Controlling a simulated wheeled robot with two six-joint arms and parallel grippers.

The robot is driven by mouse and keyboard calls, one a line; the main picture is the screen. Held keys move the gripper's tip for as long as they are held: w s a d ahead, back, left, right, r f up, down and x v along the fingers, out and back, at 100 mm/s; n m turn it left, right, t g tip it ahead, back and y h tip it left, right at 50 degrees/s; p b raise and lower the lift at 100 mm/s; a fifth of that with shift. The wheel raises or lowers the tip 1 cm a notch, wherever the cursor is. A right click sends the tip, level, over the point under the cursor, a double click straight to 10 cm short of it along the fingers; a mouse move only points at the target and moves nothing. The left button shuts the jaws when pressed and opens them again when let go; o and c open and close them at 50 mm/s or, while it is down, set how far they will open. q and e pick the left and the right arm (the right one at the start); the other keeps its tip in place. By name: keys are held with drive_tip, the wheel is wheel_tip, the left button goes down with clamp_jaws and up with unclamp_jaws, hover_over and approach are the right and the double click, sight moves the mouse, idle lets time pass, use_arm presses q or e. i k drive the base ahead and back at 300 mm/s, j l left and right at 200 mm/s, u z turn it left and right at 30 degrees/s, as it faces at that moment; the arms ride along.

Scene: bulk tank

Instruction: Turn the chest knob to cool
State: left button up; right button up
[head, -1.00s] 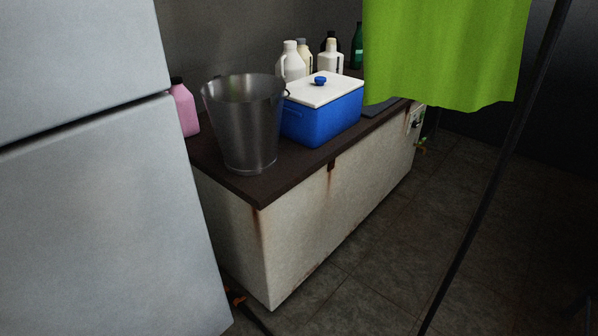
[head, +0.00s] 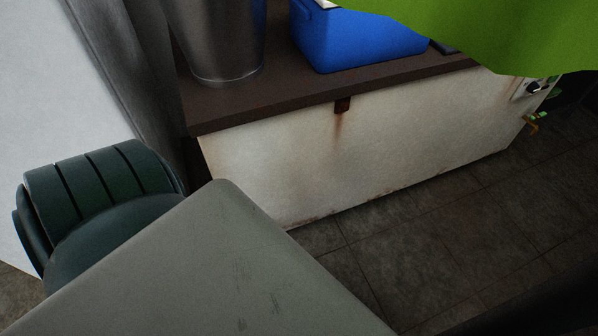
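The chest (head: 290,160) is a long, low white box with rust marks and a dark brown top, standing across the middle of the head view. At its far right end there is a small panel (head: 533,88) with a dark round part on it, which may be the knob; it is too small to tell its setting. A small green and orange-yellow fitting (head: 534,122) is just below the panel. Neither of my grippers is in view.
A metal bucket (head: 217,35) and a blue cooler (head: 355,40) stand on the chest top. Green cloth (head: 500,30) hangs at the upper right. A dark green chair-like object (head: 105,195) and a grey flat surface (head: 215,270) fill the near left. Tiled floor (head: 420,225) is clear in front of the chest.

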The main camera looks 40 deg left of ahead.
sight(533, 87)
drive_tip(key=i+l+u, duration=0.1)
drive_tip(key=l, duration=0.25)
drive_tip(key=i+l+u, duration=0.1)
drive_tip(key=i+l, duration=0.45)
drive_tip(key=l, duration=0.2)
drive_tip(key=u, duration=0.05)
